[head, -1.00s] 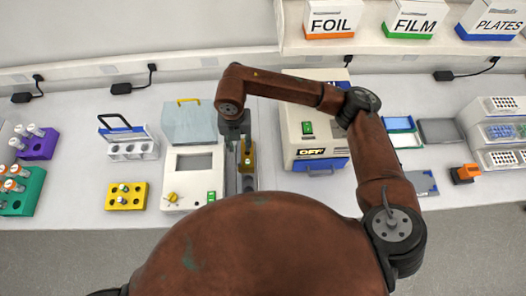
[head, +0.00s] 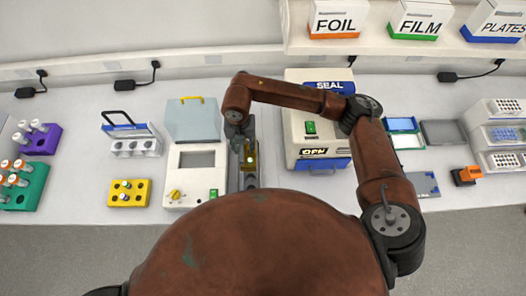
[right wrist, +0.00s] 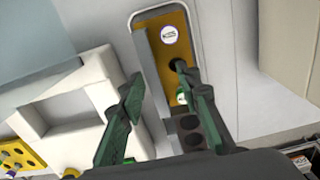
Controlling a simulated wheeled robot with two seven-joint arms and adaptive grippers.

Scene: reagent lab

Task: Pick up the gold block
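The gold block (right wrist: 160,55) lies in a narrow grey holder (right wrist: 145,60) in the right wrist view. It has a round white label and a dark hole near my right fingertip. In the head view the gold block (head: 252,157) shows partly, beside and below my right gripper (head: 241,146). In the right wrist view my right gripper (right wrist: 162,80) has its two green fingers spread, with nothing between them. The fingertips overlap the near part of the block; I cannot tell how far above it they are. My left gripper is not in view.
A white device (head: 195,185) stands close left of the holder, and the sealer (head: 318,135) close right. A yellow rack (head: 129,193), purple rack (head: 42,140) and green rack (head: 27,187) stand further left. An orange-black item (head: 466,175) lies right.

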